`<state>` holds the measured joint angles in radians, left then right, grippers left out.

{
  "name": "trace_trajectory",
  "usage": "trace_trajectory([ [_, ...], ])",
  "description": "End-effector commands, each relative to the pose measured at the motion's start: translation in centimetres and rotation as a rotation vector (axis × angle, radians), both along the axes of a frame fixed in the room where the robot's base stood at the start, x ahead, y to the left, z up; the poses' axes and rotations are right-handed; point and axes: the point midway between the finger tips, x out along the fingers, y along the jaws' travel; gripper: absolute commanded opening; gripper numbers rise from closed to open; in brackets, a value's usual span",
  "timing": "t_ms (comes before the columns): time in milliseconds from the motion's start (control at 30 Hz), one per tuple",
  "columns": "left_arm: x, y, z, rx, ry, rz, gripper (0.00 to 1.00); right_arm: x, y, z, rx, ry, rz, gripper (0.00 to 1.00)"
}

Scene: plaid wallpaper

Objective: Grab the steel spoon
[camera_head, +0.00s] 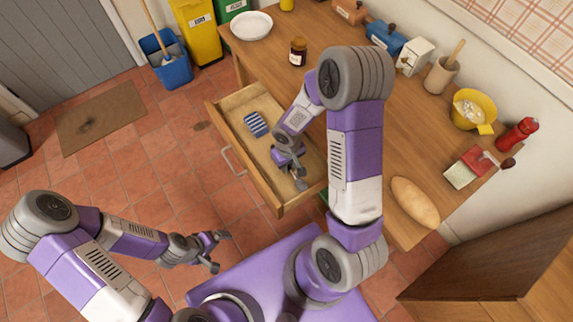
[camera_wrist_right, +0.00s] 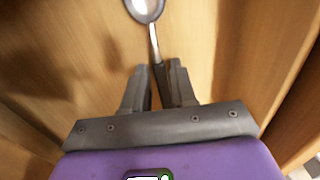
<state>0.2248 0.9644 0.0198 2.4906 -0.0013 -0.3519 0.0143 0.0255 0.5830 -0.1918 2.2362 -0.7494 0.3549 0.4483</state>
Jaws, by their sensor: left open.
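The steel spoon (camera_wrist_right: 152,35) lies in the open wooden drawer, its shiny bowl at the top of the right wrist view and its dark handle end pointing toward my right gripper. My right gripper (camera_wrist_right: 158,80) has its fingers on either side of the handle end. Whether they press on it is unclear. In the head view my right gripper (camera_head: 296,178) is low inside the drawer (camera_head: 226,126), near its front right end, and I cannot make out the spoon there. My left gripper (camera_head: 217,251) is open and empty above the floor, left of the drawer.
A blue-and-white striped item (camera_head: 256,124) lies in the drawer. The drawer walls stand close around my right gripper. The counter above holds a plate (camera_head: 251,25), a dark jar (camera_head: 298,52), a loaf (camera_head: 415,202) and a yellow bowl (camera_head: 473,109).

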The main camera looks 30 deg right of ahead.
Motion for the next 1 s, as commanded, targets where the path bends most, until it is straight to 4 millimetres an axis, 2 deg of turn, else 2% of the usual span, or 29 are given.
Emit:
trace_trajectory([
  [33,0.0,0.0,0.0,0.0,0.0,0.0,0.99,0.0,0.0,0.0,0.0,0.0,0.0,0.18],
  [167,0.0,0.0,0.0,0.0,0.0,0.0,0.99,0.0,0.0,0.0,0.0,0.0,0.0,0.0],
  [533,0.0,0.0,0.3,0.0,0.0,0.0,0.99,0.0,0.0,0.5,0.0,-0.001,-0.001,0.0],
  [667,0.0,0.0,1.3,0.0,0.0,0.0,0.99,0.1,0.0,2.6,0.0,-0.003,-0.001,0.0],
  [900,0.0,0.0,3.4,0.0,0.0,0.0,0.99,0.1,0.0,7.6,0.0,-0.004,0.0,0.0],
  [1000,0.0,0.0,3.9,0.0,0.0,0.0,0.99,0.0,0.0,9.0,0.0,-0.003,0.0,0.0],
])
